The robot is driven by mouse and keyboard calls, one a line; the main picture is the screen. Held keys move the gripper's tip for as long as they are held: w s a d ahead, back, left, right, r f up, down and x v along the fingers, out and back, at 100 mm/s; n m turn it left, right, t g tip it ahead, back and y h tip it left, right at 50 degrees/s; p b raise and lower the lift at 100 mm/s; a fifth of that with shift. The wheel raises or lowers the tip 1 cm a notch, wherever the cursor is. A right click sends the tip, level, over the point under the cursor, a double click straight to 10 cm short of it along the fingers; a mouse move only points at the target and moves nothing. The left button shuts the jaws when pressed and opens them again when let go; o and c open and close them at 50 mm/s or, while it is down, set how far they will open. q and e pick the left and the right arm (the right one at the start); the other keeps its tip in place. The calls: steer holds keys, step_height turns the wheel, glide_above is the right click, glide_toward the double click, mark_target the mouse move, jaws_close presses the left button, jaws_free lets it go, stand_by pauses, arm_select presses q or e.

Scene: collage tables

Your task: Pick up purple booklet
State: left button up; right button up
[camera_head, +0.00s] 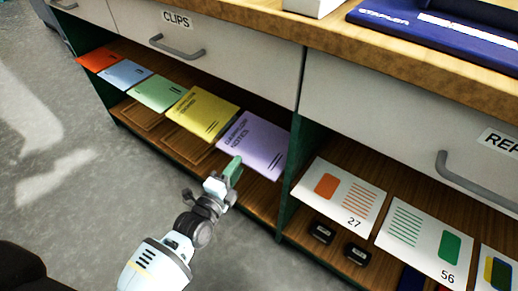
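The purple booklet (255,146) lies at the right end of a row of coloured booklets on the shelf under the drawers. Its front edge points towards me. My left gripper (233,172) is at the booklet's front left corner, and a green fingertip part overlaps the booklet's edge in the picture. I cannot tell whether the fingers touch the booklet or have it between them. My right gripper is not in view.
Yellow (202,113), green (160,93), blue (124,74) and orange (98,60) booklets lie to the left. A dark green divider (297,150) stands just right of the purple booklet. Cards (338,195) and small black items (321,232) fill the right bay. Drawers (215,45) hang above.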

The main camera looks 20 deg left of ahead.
arm_select(q)
steer(key=shift+w+d, duration=0.2)
steer(key=shift+w, duration=0.85)
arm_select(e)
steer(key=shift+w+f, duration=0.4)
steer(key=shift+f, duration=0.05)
arm_select(q)
jaws_close()
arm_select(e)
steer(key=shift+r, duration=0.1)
arm_select(q)
steer(key=shift+r, duration=0.1)
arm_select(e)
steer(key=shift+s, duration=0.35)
